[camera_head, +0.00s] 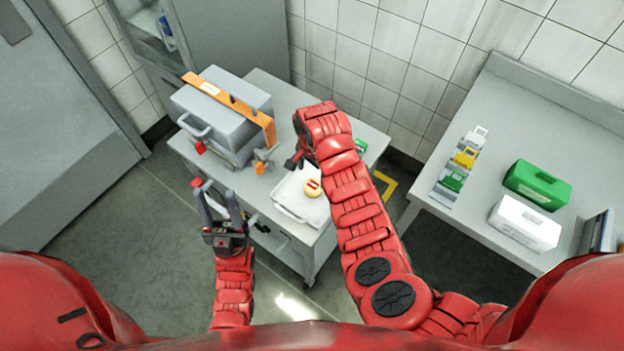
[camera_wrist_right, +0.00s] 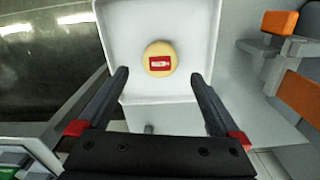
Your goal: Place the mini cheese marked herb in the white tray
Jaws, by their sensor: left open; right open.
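A small round yellow cheese (camera_head: 312,188) with a red label lies in the white tray (camera_head: 289,207) on the grey cart. In the right wrist view the cheese (camera_wrist_right: 160,59) sits on the floor of the tray (camera_wrist_right: 120,20); its label print is too small to read. My right gripper (camera_head: 294,163) is above the tray, partly hidden by its own arm. In the right wrist view its fingers (camera_wrist_right: 160,76) are apart and empty, with the cheese beyond them. My left gripper (camera_head: 214,190) is open and empty, left of the tray beside the cart. No herb marking is legible.
A grey case (camera_head: 215,105) with an orange strap (camera_head: 240,108) stands on the cart's left side. A small green object (camera_head: 361,146) is at the cart's right edge. The right-hand table holds a green box (camera_head: 537,184), a white box (camera_head: 524,222) and a small coloured rack (camera_head: 459,165).

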